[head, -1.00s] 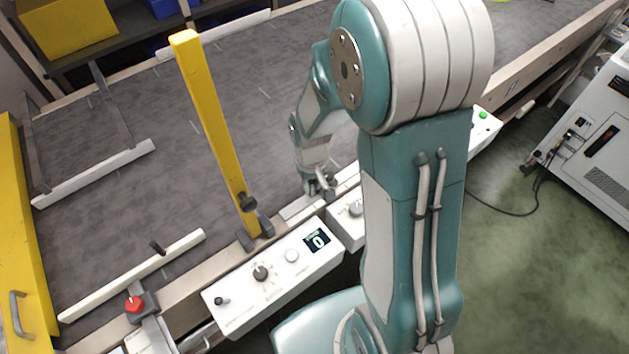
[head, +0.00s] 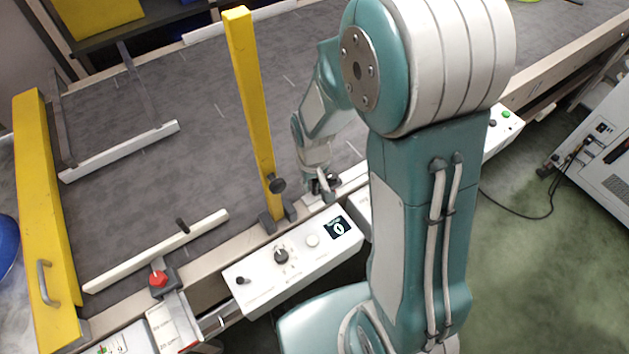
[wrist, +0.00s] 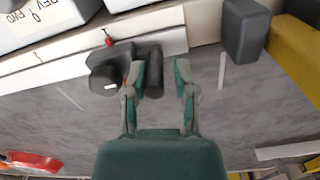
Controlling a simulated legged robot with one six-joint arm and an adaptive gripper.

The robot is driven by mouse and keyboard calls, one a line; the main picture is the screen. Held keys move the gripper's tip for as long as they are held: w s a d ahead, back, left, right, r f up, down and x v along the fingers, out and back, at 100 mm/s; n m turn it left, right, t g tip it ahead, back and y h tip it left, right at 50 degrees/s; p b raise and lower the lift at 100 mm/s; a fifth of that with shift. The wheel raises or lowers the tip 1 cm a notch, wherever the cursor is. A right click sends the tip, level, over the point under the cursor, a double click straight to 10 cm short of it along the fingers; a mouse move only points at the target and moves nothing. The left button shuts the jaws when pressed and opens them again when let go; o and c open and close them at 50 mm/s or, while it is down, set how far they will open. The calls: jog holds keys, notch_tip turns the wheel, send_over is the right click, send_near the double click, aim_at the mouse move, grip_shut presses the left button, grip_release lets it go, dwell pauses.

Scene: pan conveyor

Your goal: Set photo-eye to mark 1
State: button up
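The photo-eye appears to be the dark block (wrist: 104,72) with a small pale window in the wrist view, by a pale rail along the belt's edge. A red pointer (wrist: 108,39) stands at the rail beside it. A dark cylinder (wrist: 154,75) adjoins the block. My gripper (wrist: 160,66) is open, its fingers apart over the grey belt. The left finger overlaps the dark assembly, and the cylinder shows just inside it; I cannot tell if they touch. In the head view my gripper (head: 323,184) is at the belt's near edge, partly hiding the assembly. The marks are not readable.
A yellow post (head: 250,100) stands left of my gripper; its dark foot (wrist: 246,28) shows in the wrist view. A white control box (head: 292,262) with a knob and display lies in front. A red button (head: 158,279) is farther left. The grey belt (head: 200,130) is mostly clear.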

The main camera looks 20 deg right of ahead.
jog(key=shift+d+r, duration=0.1)
jog(key=shift+d, duration=0.2)
jog(key=shift+r, duration=0.35)
notch_tip(320, 180, up, 11)
jog(key=shift+a, duration=0.15)
jog(key=shift+r, duration=0.1)
jog(key=s+d+r+t, duration=0.1)
jog(key=s+r+t, duration=0.1)
jog(key=s+r, duration=0.4)
jog(key=s+d+r+m+t, duration=0.1)
jog(key=s+d+r+t, duration=0.1)
jog(key=s+r, duration=0.4)
jog(key=shift+s+d+r+t, duration=0.2)
jog(key=shift+s+t, duration=0.35)
jog(key=shift+t, duration=0.25)
dwell(1.5)
